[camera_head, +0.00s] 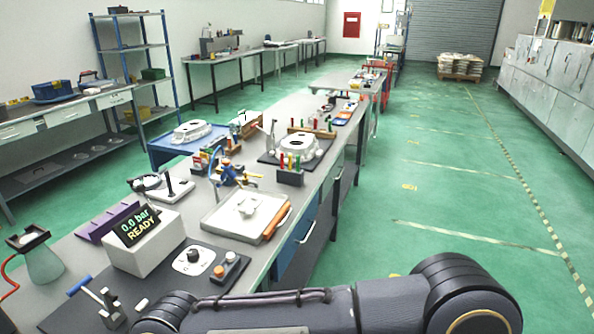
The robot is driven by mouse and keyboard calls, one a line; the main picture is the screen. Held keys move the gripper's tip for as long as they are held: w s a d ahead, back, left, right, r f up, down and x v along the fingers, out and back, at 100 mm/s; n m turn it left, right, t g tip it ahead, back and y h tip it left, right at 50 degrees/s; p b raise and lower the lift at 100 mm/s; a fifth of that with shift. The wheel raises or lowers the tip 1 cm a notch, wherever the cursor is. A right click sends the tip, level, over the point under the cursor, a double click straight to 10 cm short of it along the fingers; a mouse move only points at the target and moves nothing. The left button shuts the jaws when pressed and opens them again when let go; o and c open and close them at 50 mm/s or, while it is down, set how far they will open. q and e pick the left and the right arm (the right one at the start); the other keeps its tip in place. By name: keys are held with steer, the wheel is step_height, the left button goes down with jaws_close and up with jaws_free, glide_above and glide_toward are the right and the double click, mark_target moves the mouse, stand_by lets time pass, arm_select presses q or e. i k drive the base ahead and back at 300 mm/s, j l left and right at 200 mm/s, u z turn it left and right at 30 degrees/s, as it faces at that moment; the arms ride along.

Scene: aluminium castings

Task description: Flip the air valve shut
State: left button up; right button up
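A lever with a blue handle (80,286) stands on a dark plate (62,318) at the lower left of the bench; it may be the air valve, but I cannot tell for sure. The handle is tilted up and to the left. Beside it is a white box (146,251) with a display (138,226) that reads "0.0 bar READY". A white dial with a black knob (193,256) and an orange button (231,257) sit to its right. A dark arm of mine crosses the bottom edge. Neither gripper is in view.
A white tray (215,222) with a casting (247,205) and an orange-handled tool (276,223) lies behind the dial. A purple rack (107,222) and a lamp-like flask (40,262) stand at the left. Green floor (450,200) is free to the right of the bench.

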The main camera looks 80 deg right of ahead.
mark_target(245, 173)
steer(key=l+z, duration=0.95)
steer(key=l, duration=0.25)
steer(key=i+l+z, duration=0.2)
steer(key=l+z, duration=0.3)
steer(key=i+l, duration=0.15)
steer(key=l, duration=0.25)
steer(key=i+l, duration=0.15)
steer(key=l, duration=0.2)
steer(key=i+l+z, duration=0.1)
steer(key=l, duration=0.3)
steer(key=i+l, duration=0.2)
steer(key=l, duration=0.2)
steer(key=l+u, duration=0.2)
steer(key=u, duration=0.3)
steer(key=i+l+u, duration=0.1)
steer(key=u, duration=0.35)
steer(key=l+u, duration=0.35)
steer(key=u, duration=0.15)
